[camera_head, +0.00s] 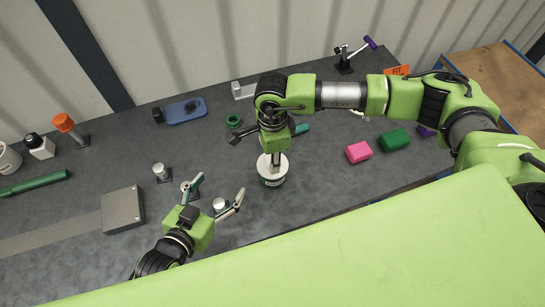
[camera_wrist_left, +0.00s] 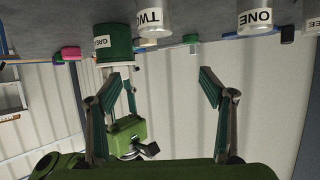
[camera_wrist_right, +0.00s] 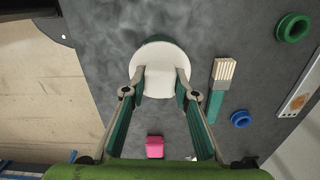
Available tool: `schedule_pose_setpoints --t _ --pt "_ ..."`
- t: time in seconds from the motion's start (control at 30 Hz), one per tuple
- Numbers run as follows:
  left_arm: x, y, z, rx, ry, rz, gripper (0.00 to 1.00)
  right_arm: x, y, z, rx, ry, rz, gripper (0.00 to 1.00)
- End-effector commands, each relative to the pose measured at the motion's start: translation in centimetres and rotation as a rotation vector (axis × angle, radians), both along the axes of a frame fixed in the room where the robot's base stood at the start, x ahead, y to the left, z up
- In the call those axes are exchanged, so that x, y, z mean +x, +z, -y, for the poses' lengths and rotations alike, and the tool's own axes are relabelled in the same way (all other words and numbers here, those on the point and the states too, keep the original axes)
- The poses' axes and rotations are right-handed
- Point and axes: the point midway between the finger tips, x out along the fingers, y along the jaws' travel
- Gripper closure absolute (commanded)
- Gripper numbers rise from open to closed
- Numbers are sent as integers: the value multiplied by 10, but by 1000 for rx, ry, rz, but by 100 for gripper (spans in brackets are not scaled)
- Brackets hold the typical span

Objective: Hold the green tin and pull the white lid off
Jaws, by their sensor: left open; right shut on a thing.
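The green tin (camera_head: 272,182) stands on the dark table near its front edge, with the white lid (camera_head: 265,163) on top. In the left wrist view the tin (camera_wrist_left: 118,40) appears upside down, with part of a label showing. My right gripper (camera_head: 276,160) comes down from above and is shut on the white lid; its fingers are at the lid's middle in the right wrist view (camera_wrist_right: 160,90). What part of the lid they grip is partly hidden. My left gripper (camera_head: 218,189) is open and empty, left of the tin and apart from it.
A silver cylinder (camera_head: 220,204) stands by my left fingers; another (camera_head: 160,170) stands farther left. A grey box (camera_head: 122,209) is at the left. Pink (camera_head: 358,152) and green (camera_head: 394,139) blocks lie right of the tin. A green ring (camera_head: 233,121) lies behind.

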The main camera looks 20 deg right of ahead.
Motion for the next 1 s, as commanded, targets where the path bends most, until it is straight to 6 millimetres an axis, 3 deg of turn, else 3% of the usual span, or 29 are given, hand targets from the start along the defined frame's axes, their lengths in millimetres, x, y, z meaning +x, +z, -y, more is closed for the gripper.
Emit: schedule_pose_setpoints --t 0.03,0.13,0.37,1.0 --pt "-9 -1 17 -3 -42 2 26 -1 -1 1 -2 0 -2 93" --pt "-25 -5 42 -4 -107 2 26 -1 -1 1 -2 0 -2 93" --pt "-42 -8 67 -5 -171 4 26 -1 -1 1 -2 0 -2 93" --pt "9 -39 124 -6 -172 4 26 -1 -1 1 -2 0 -2 93"
